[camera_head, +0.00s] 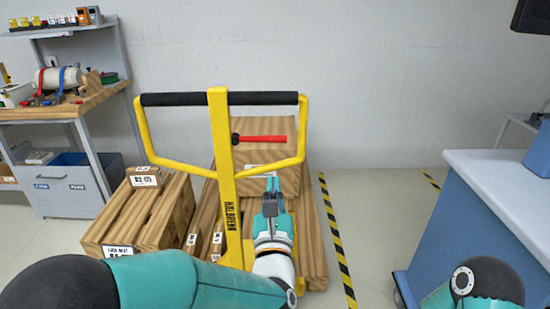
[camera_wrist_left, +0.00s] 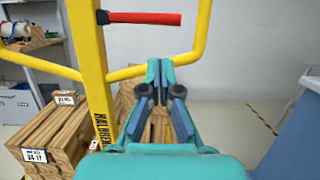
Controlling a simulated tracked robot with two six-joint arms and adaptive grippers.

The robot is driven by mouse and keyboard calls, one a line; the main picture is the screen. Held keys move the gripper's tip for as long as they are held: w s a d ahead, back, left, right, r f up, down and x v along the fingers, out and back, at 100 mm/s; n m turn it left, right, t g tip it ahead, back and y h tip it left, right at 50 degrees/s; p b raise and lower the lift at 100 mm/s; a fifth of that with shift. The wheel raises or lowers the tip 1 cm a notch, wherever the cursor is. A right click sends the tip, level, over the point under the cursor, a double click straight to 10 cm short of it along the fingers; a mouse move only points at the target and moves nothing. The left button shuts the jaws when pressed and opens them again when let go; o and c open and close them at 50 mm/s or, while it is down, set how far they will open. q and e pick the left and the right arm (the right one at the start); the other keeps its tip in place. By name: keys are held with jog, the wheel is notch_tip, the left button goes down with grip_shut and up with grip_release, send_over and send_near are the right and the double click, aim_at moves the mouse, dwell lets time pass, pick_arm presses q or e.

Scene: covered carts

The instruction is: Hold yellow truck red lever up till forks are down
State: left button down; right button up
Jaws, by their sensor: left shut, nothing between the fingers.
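The yellow truck's handle (camera_head: 222,180) stands upright in front of me, with a black grip bar (camera_head: 180,99) across its top. The red lever (camera_head: 262,139) sticks out to the right from the post, roughly level; it also shows at the top of the left wrist view (camera_wrist_left: 145,18). My left gripper (camera_head: 271,185) is shut and empty, pointing up just right of the post. In the head view its tips appear below the lever with a gap between; in the left wrist view the fingers (camera_wrist_left: 159,72) also end below it. The forks are hidden by the load. My right gripper is out of view.
A wooden crate (camera_head: 282,175) stands behind the handle on wooden boards. More wooden crates (camera_head: 145,215) sit at the left, near a workbench (camera_head: 60,108). A blue cart (camera_head: 485,220) with a pale top is at the right. Striped floor tape (camera_head: 337,240) crosses open floor.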

aim_at(264, 139)
pick_arm(q)
jog(key=shift+w, duration=0.1)
jog(key=p+x, duration=0.4)
jog(key=x, duration=0.5)
jog(key=shift+w, duration=0.4)
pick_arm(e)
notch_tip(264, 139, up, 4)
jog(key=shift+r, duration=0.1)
